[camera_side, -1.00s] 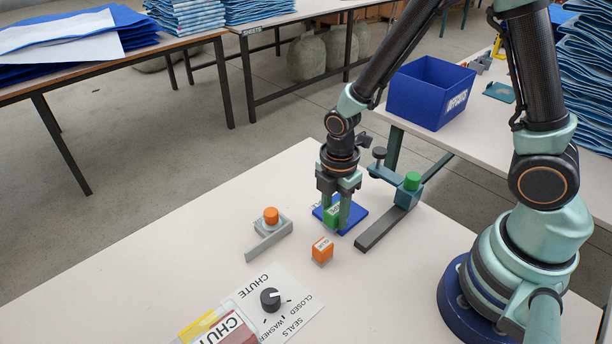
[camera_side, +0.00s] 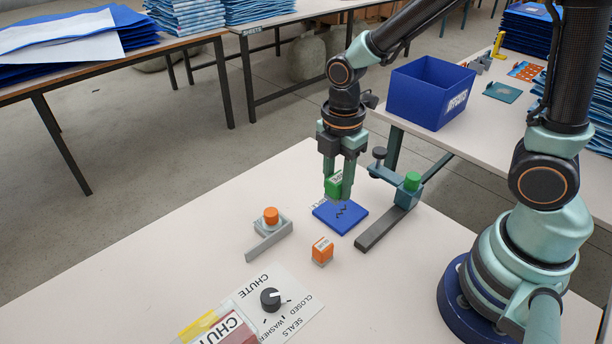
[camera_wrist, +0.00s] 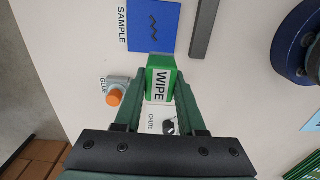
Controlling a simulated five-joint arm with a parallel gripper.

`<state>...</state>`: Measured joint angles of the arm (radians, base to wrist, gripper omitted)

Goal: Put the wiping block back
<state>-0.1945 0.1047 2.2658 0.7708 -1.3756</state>
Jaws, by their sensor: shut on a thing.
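My gripper (camera_side: 341,190) is shut on a green wiping block (camera_side: 333,186) and holds it above the table, over the back left part of the blue sample pad. In the wrist view the block (camera_wrist: 161,84) sits between my fingertips with its WIPE label facing the camera. The blue pad (camera_side: 347,222) lies flat on the table and bears a dark zigzag mark. The same pad shows in the wrist view (camera_wrist: 172,36) beside the printed word SAMPLE.
A grey fixture with an orange knob (camera_side: 271,216) is to the left. A chute panel with a black dial (camera_side: 270,299) lies in front.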

